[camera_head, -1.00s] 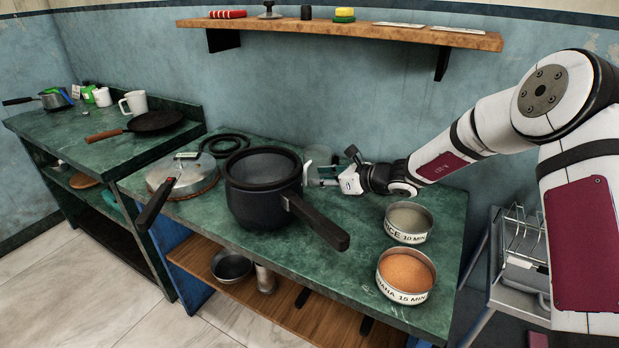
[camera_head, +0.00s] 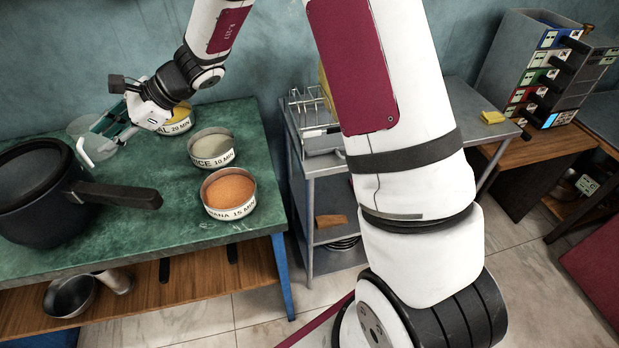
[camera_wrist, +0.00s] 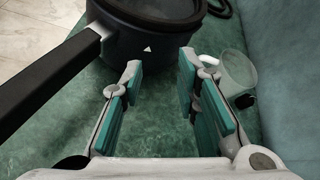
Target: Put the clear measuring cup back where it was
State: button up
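The clear measuring cup (camera_head: 77,128) stands on the green countertop (camera_head: 160,220), beside my gripper and behind the dark pot. In the wrist view the cup (camera_wrist: 238,70) is to the right of my right finger, outside the gap between the fingers. A pale loop near that fingertip may be its handle; I cannot tell whether they touch. My gripper (camera_wrist: 160,82) is open, with bare green countertop showing between its teal pads. In the head view my gripper (camera_head: 107,133) is low over the counter and partly covers the cup.
A dark pot (camera_head: 35,195) with a long handle stands close in front. Tins labelled rice (camera_head: 212,150) and 15 min (camera_head: 228,195), plus a yellow-filled tin (camera_head: 180,118), stand to the right. A metal side table with a wire rack (camera_head: 312,120) is beyond the counter edge.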

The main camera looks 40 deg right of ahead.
jog(key=s+d+r+n+g+h, duration=0.2)
jog(key=s+r+n, duration=0.45)
jog(key=s, duration=0.45)
jog(key=s+d+n+h, duration=0.3)
jog(key=s+d, duration=0.4)
jog(key=s, duration=0.3)
jog(key=s+d+r+n+h, duration=0.1)
jog(key=s+d+n+h, duration=0.2)
jog(key=s+d, duration=0.4)
jog(key=s+d+n+h, duration=0.3)
jog(key=s+d+n, duration=0.2)
jog(key=s, duration=0.7)
jog(key=shift+s+d+r+h, duration=0.3)
jog(key=shift+d, duration=0.65)
jog(key=shift+n, duration=0.25)
notch_tip(320, 180, up, 9)
jog(key=t+p, duration=0.1)
jog(key=p, duration=0.6)
jog(key=shift+t+p, duration=0.3)
jog(key=shift+t, duration=0.1)
